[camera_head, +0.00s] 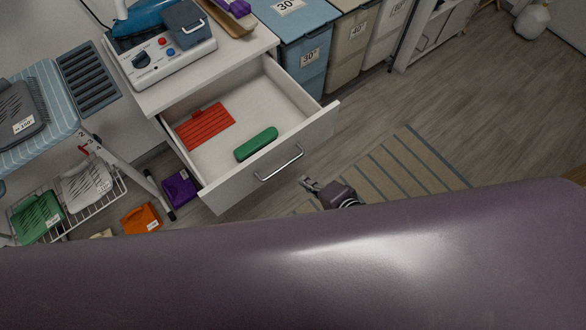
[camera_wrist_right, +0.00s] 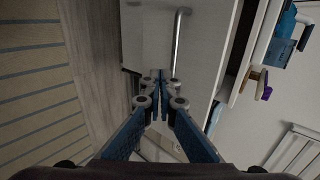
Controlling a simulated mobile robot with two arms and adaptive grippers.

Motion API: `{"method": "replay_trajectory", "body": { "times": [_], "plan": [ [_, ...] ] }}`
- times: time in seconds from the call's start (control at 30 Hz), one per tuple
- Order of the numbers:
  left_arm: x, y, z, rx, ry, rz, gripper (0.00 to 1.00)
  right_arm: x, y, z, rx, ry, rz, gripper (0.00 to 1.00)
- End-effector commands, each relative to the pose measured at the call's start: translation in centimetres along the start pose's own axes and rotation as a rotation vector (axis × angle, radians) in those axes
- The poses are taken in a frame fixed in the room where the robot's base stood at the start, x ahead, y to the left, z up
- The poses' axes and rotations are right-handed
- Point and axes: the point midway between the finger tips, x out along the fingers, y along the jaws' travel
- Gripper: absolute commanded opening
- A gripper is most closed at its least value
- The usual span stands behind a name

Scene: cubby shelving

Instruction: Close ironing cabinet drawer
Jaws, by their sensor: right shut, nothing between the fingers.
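The ironing cabinet drawer (camera_head: 222,187) is white and stands pulled out, with a red flat piece (camera_head: 205,126) and a green block (camera_head: 256,144) inside. Its bar handle (camera_head: 279,163) is on the front panel. My right gripper (camera_head: 307,184) is in front of the panel, just beyond the handle's lower right in the head view. In the right wrist view the gripper (camera_wrist_right: 160,84) is shut and empty, its fingers pointing at the drawer front (camera_wrist_right: 148,35), beside the handle (camera_wrist_right: 180,40). Whether the fingertips touch the panel I cannot tell. My left gripper is not in view.
An iron station (camera_head: 165,58) sits on the cabinet top. Numbered bins (camera_head: 305,65) stand right of the cabinet. A striped rug (camera_head: 405,180) lies on otherwise open floor.

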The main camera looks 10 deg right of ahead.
Motion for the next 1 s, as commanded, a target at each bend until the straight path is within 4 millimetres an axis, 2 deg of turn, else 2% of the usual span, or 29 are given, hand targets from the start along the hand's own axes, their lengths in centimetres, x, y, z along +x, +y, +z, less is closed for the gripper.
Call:
{"method": "replay_trajectory", "body": {
  "times": [0.13, 0.4, 0.6, 1.0],
  "plan": [
    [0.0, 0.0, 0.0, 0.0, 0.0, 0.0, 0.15, 2.7, -0.1, 0.0, -0.001, 0.0, -0.001, 0.0],
    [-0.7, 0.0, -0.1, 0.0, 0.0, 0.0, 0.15, 5.7, -1.6, 0.0, -0.002, 0.001, -0.001, 0.0],
    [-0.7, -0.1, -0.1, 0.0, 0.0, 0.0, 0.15, 6.4, -1.8, 0.0, -0.002, 0.001, 0.0, 0.0],
    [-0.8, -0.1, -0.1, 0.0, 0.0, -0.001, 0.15, 6.5, -1.9, 0.0, -0.001, 0.001, 0.0, 0.0]
  ]
}}
